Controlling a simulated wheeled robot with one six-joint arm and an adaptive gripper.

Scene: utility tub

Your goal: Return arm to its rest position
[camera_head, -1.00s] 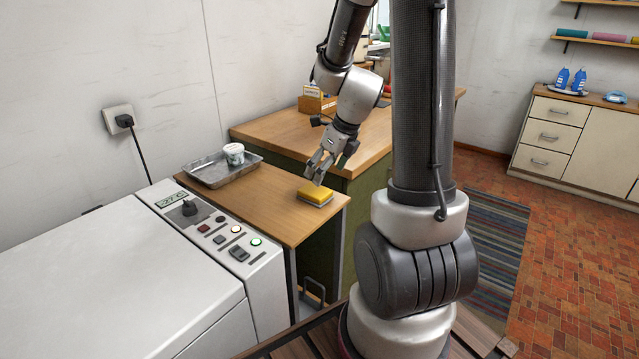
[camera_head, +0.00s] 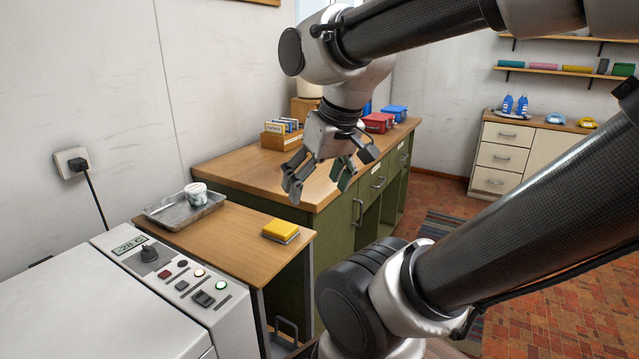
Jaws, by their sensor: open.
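My gripper (camera_head: 318,190) hangs in the upper middle of the head view, fingers pointing down and spread apart. Nothing is between the fingers. It appears in front of the green cabinet's wooden top, above and to the right of the yellow sponge. The yellow sponge (camera_head: 281,229), with a grey underside, lies on the small wooden side table (camera_head: 235,245), apart from the gripper. My arm is folded, its upper links crossing the top of the view and its lower link crossing the right side.
A metal tray (camera_head: 168,217) with a white tub (camera_head: 196,193) stands on the side table. A white machine (camera_head: 110,310) with a control panel is at lower left. On the green cabinet (camera_head: 335,225) are a card box (camera_head: 281,138) and red (camera_head: 377,123) and blue (camera_head: 395,112) boxes.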

